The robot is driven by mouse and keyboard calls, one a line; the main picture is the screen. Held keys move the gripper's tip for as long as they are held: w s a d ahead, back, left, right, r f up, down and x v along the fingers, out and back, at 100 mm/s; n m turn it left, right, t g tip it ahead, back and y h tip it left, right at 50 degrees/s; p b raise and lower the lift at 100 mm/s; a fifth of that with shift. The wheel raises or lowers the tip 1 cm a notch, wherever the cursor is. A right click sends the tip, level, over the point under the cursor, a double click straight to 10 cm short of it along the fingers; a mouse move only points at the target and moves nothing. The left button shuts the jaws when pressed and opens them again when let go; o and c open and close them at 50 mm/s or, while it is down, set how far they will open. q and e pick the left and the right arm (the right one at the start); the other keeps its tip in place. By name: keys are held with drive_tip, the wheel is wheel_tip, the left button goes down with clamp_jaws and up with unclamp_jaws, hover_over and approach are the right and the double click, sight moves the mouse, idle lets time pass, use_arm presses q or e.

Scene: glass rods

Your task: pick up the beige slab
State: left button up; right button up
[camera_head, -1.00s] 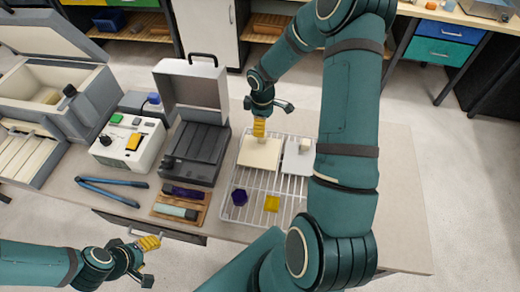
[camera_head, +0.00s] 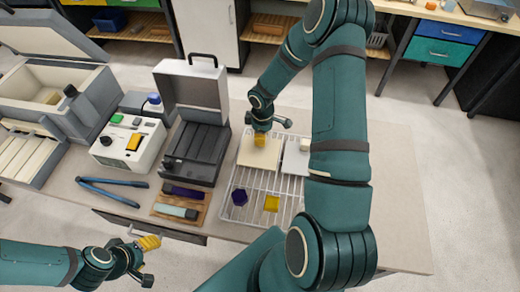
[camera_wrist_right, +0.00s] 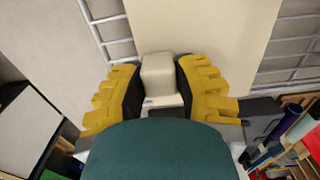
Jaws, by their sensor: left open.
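The beige slab (camera_head: 250,160) lies on the wire rack, a cream block standing up from it. In the right wrist view the slab (camera_wrist_right: 205,35) fills the upper middle, with the cream block (camera_wrist_right: 158,75) nearer the camera. My right gripper (camera_head: 260,140) is over the slab, pointing down. In the wrist view its yellow fingers (camera_wrist_right: 160,85) stand on both sides of the block, very close to it; I cannot tell whether they press on it. My left gripper (camera_head: 149,243) is open and empty, off the table's front edge at lower left.
The wire rack (camera_head: 255,180) also holds a paler slab (camera_head: 293,163) with a knob, a purple piece (camera_head: 239,197) and a yellow piece (camera_head: 271,203). An open dark case (camera_head: 195,150) stands close on the left. The table right of my right arm is clear.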

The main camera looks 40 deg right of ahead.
clamp_jaws()
drive_tip(key=shift+r, duration=0.1)
